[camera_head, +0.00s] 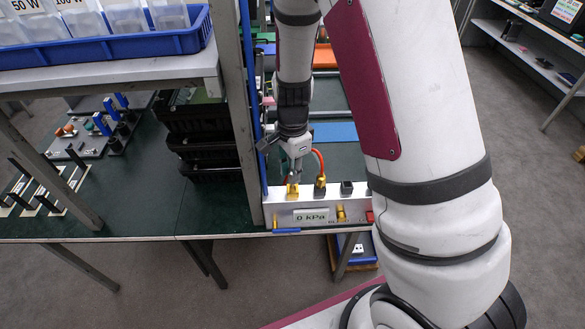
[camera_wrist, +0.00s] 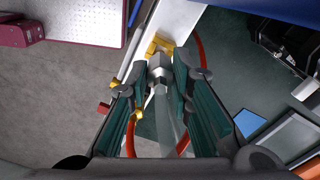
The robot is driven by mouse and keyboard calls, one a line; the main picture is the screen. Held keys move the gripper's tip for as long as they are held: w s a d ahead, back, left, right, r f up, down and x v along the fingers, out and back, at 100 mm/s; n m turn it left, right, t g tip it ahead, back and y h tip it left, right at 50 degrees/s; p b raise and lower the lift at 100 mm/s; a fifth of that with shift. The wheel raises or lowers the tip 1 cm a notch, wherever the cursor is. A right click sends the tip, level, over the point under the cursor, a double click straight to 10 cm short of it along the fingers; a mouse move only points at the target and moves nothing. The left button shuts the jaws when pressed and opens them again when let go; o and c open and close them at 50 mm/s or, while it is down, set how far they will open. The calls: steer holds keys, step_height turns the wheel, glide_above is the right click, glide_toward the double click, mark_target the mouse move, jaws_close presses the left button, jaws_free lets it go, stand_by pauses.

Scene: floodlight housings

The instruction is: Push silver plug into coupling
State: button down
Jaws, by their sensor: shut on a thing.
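My gripper (camera_head: 294,160) points down over the front panel in the head view. In the wrist view, my gripper (camera_wrist: 160,76) is shut on the silver plug (camera_wrist: 160,66), a grey metal piece between the two dark fingertips. The plug's far end is at the yellow brass coupling (camera_wrist: 160,46). The coupling also shows in the head view (camera_head: 293,191), directly below my gripper. I cannot tell whether the plug is seated in it or only touching it. The fingers hide part of the plug.
A white panel (camera_head: 273,212) carries the coupling and a display reading 0 kPa (camera_head: 311,216). A second brass fitting (camera_head: 320,183) with a red hose (camera_head: 320,160) stands just right. A black block (camera_head: 346,188) is beyond it. A table post (camera_head: 238,110) rises close left.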

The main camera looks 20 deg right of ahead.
steer(key=shift+f+b, duration=0.45)
steer(key=shift+f, duration=1.05)
stand_by(0.7)
stand_by(1.7)
steer(key=c, duration=1.9)
jaws_free()
steer(key=shift+o, duration=1.1)
steer(key=o, duration=0.6)
steer(key=shift+o, duration=0.2)
steer(key=shift+r, duration=0.2)
steer(key=shift+r+p, duration=2.1)
steer(key=shift+r, duration=2.3)
